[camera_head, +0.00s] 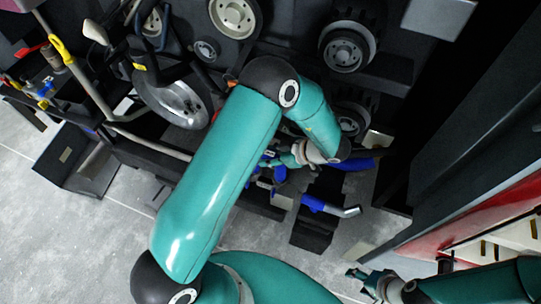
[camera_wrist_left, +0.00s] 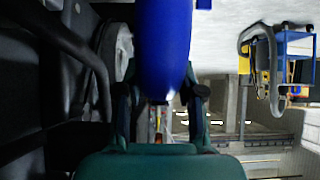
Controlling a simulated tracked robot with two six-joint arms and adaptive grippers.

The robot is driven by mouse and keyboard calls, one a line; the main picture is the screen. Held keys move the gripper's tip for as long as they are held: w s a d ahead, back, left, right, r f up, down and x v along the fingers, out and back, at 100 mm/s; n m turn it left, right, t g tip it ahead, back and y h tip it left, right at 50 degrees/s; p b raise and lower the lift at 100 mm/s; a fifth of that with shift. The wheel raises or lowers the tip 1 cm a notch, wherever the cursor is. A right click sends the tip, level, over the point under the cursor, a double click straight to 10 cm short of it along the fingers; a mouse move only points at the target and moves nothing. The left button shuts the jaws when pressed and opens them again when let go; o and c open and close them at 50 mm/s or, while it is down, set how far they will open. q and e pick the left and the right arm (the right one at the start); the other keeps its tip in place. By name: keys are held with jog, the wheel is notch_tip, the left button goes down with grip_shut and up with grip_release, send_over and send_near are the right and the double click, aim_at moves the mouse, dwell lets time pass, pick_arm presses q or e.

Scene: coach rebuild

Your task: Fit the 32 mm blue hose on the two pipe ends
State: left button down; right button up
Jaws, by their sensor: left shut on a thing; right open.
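My left gripper (camera_head: 272,162) is down among the engine parts, partly hidden by its own arm in the head view. In the left wrist view its two fingers (camera_wrist_left: 162,98) are shut on a thick blue hose (camera_wrist_left: 165,45) that runs up out of the top of the picture. In the head view one blue piece (camera_head: 357,163) shows right of my left wrist. Another blue piece (camera_head: 312,203) lies lower, next to a bare metal pipe end (camera_head: 347,211). I cannot tell which blue piece is held. My right gripper (camera_head: 358,273) is open and empty at the bottom right, away from the hose.
Pulleys and wheels (camera_head: 345,52) stand above the work spot. Black hoses and a round metal part (camera_head: 180,102) are at the left. A dark panel (camera_head: 475,150) and a red-edged drawer unit (camera_head: 490,225) bound the right. A blue cart (camera_wrist_left: 295,45) stands further off. Grey floor (camera_head: 130,215) is clear.

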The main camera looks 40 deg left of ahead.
pick_arm(q)
jog(key=shift+f, duration=0.1)
jog(key=shift+f, duration=0.55)
jog(key=shift+f+b, duration=0.4)
jog(key=shift+f, duration=0.2)
jog(key=shift+c, duration=1.2)
grip_release()
jog(key=shift+p+v, duration=0.9)
jog(key=shift+v, duration=0.35)
jog(key=p+v, duration=0.3)
jog(key=v, duration=0.2)
jog(key=shift+d+r, duration=0.1)
jog(key=shift+d, duration=0.1)
